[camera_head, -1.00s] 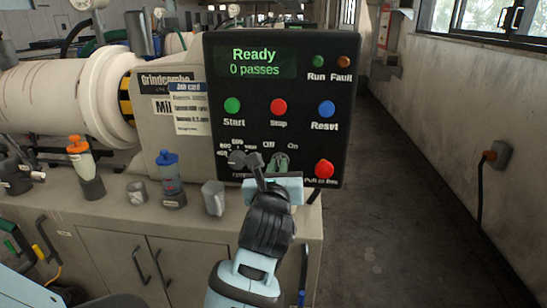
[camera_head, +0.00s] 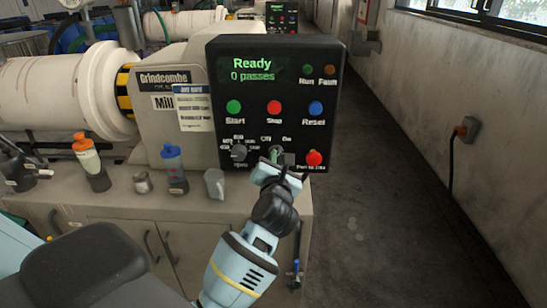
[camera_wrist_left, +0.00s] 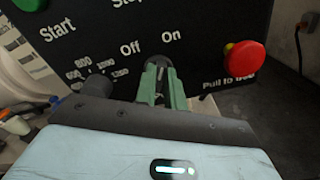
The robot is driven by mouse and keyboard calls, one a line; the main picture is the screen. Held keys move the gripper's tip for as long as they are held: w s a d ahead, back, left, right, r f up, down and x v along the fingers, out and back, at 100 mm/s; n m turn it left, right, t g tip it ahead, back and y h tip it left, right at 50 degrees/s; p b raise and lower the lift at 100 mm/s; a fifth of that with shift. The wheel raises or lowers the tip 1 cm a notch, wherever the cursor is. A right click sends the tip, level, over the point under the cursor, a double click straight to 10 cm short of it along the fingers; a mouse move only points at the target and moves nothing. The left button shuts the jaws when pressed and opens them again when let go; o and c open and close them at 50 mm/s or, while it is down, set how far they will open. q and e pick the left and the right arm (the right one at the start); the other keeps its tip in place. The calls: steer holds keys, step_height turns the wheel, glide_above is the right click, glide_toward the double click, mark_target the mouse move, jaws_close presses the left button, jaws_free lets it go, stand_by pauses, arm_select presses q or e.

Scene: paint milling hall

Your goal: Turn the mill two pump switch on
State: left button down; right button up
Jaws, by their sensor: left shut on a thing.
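The black control panel (camera_head: 290,92) shows "Ready, 0 passes" in green. The pump switch (camera_wrist_left: 158,64) sits low on it, below the Off and On labels. My left gripper (camera_wrist_left: 164,88) has its green fingers shut on the switch knob in the left wrist view. In the head view the gripper (camera_head: 277,158) reaches the switch from below and covers most of it. I cannot tell which label the knob points at. The plate on the machine reads "Mill", its number hidden by the job card (camera_head: 193,108). My right gripper is not in view.
The red emergency button (camera_head: 313,159) is close right of the gripper, and the rpm knob (camera_head: 238,153) close left. Start (camera_head: 234,107), Stop (camera_head: 274,107) and Reset (camera_head: 315,108) sit above. Bottles and cups stand on the cabinet top at left. The right aisle is clear.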

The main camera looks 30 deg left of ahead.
arm_select(q)
steer(key=shift+r, duration=0.1)
stand_by(0.3)
steer(key=c, duration=1.5)
jaws_free()
steer(key=shift+v, duration=3.9)
steer(key=shift+a, duration=0.1)
